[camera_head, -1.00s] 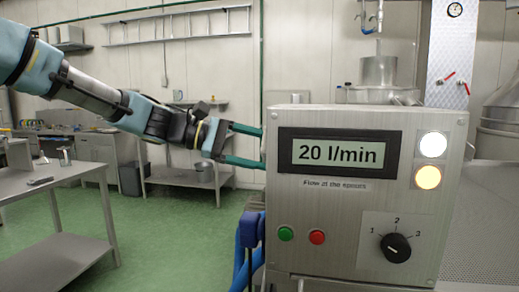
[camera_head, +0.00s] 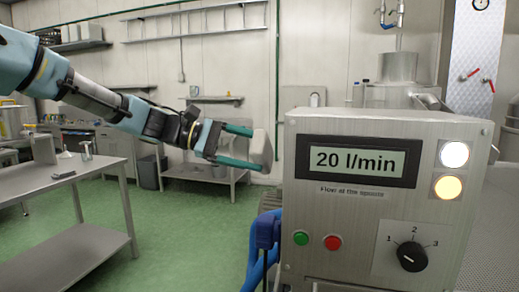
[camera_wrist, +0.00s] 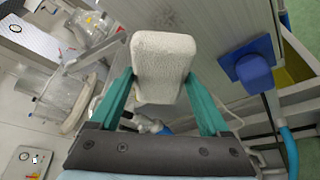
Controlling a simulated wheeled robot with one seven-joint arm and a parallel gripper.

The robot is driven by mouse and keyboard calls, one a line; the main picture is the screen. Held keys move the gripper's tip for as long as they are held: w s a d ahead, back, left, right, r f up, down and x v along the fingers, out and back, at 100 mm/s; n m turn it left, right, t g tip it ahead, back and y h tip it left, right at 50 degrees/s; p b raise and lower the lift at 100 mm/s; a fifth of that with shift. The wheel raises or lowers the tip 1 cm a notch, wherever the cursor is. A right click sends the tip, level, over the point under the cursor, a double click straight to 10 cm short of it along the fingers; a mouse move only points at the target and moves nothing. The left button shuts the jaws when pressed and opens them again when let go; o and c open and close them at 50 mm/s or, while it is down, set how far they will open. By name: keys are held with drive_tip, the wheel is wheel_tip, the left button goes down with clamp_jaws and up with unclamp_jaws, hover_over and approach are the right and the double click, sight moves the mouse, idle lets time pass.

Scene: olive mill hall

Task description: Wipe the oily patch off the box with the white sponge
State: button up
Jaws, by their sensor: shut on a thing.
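The grey metal box (camera_head: 345,225) stands at the right in the head view, its display reading 20 l/min. My gripper (camera_head: 246,146) is left of the box and shut on the white sponge (camera_head: 262,152). A gap shows between the sponge and the box's left edge in the head view. In the wrist view the sponge (camera_wrist: 163,60) sits between the teal fingers of my gripper (camera_wrist: 162,92). Beyond its top edge, a dark speckled patch (camera_wrist: 172,17) shows on a grey surface, apparently the box's side. That side is hidden in the head view.
A blue connector and hoses (camera_head: 266,232) hang at the box's lower left; the blue fitting (camera_wrist: 250,66) also shows right of the sponge in the wrist view. A metal table (camera_head: 70,180) stands at the left. Green floor (camera_head: 190,235) is clear between.

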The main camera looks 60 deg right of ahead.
drive_tip(key=w, duration=0.1)
drive_tip(key=w+a+p, duration=0.1)
drive_tip(key=shift+w, duration=0.4)
drive_tip(key=shift+f, duration=0.1)
